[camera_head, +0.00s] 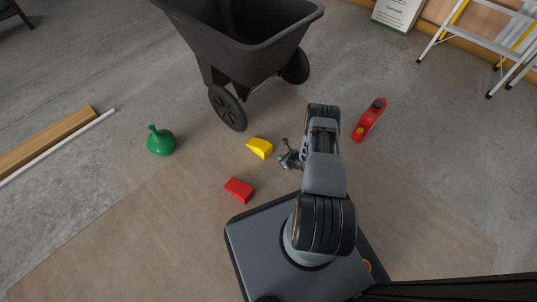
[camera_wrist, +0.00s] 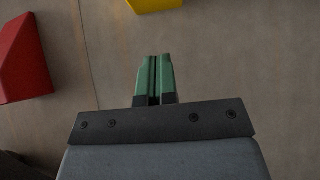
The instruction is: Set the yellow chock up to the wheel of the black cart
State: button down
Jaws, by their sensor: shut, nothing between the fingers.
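The yellow chock (camera_head: 260,147) lies on the floor a short way in front of the black cart (camera_head: 236,43). It is apart from the cart's near wheel (camera_head: 227,108), and bare floor shows between them. In the wrist view only part of the yellow chock (camera_wrist: 154,4) shows, cut off at the top edge. My gripper (camera_head: 284,155) is just right of the yellow chock. In the wrist view my gripper (camera_wrist: 155,58) has its green fingers together, with nothing between them, below the yellow chock.
A red chock (camera_head: 239,190) lies nearer my base; it also shows in the wrist view (camera_wrist: 22,62). A green rounded container (camera_head: 161,141) stands left, a red tool (camera_head: 369,120) lies right. Planks (camera_head: 45,140) are far left, a stepladder (camera_head: 485,40) back right. Floor between is clear.

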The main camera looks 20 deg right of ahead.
aim_at(259, 143)
jog(key=shift+b+x, duration=1.15)
jog(key=shift+x, duration=0.5)
jog(key=shift+w+a, duration=0.2)
jog(key=shift+w, duration=0.2)
jog(key=shift+w+a, duration=0.85)
jog(key=shift+w, duration=0.95)
jog(key=shift+w+a, duration=0.8)
jog(key=shift+w, duration=1)
jog(key=shift+w+a, duration=0.85)
jog(key=shift+w, duration=0.95)
jog(key=shift+w+a, duration=0.15)
jog(key=shift+w, duration=0.2)
jog(key=shift+w+a, duration=0.1)
jog(key=shift+w, duration=0.05)
jog(key=p+v, duration=0.3)
jog(key=p, duration=0.1)
jog(key=shift+s, duration=0.35)
jog(key=shift+s+d+r+p, duration=0.25)
jog(key=shift+s+d+p, duration=0.1)
jog(key=shift+s+p, duration=0.25)
jog(key=shift+s+d+r+p, duration=0.2)
jog(key=shift+s+d+p, duration=0.2)
jog(key=shift+p, duration=0.25)
